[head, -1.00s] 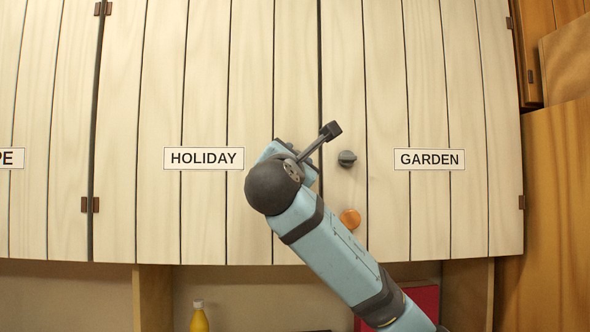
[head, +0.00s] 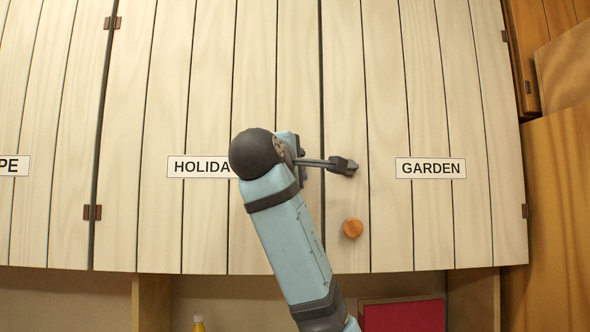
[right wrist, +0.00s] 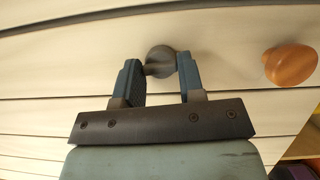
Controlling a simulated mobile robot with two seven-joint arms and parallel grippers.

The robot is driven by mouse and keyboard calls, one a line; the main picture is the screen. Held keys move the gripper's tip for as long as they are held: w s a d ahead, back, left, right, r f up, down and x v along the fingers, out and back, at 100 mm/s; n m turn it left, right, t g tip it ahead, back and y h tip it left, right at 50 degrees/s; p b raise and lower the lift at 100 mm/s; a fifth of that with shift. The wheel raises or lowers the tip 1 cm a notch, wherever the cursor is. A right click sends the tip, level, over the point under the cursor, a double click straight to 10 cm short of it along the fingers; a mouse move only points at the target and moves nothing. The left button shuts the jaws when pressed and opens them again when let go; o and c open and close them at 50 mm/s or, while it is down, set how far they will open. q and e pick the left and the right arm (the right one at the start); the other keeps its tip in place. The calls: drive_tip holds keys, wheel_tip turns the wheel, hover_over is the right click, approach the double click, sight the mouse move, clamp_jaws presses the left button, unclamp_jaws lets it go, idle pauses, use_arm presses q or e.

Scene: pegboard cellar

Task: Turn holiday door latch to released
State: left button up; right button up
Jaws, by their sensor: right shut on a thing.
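The holiday door (head: 200,90) is pale slatted wood with a label reading HOLIDAY (head: 198,167), its right end covered by my right wrist. In the right wrist view the two blue fingers are shut on a grey round latch (right wrist: 161,58), one on each side. A dark part of the latch shows between them. Its exact angle is hard to read. My left gripper is not in view.
The garden door (head: 430,90), labelled GARDEN (head: 431,168), is to the right across a narrow gap. An orange wooden knob (head: 353,228) is on it. Another wooden knob (right wrist: 290,65) is close to my fingers. A red object (head: 402,316) stands below the cabinet.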

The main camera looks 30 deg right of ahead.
drive_tip(key=shift+m, duration=0.5)
drive_tip(key=o, duration=0.9)
drive_tip(key=shift+o, duration=0.2)
drive_tip(key=b+v, duration=0.3)
drive_tip(key=v, duration=1)
drive_tip(key=shift+s+a+r+b, duration=0.25)
drive_tip(key=shift+a+r+b, duration=0.05)
drive_tip(key=shift+b, duration=0.05)
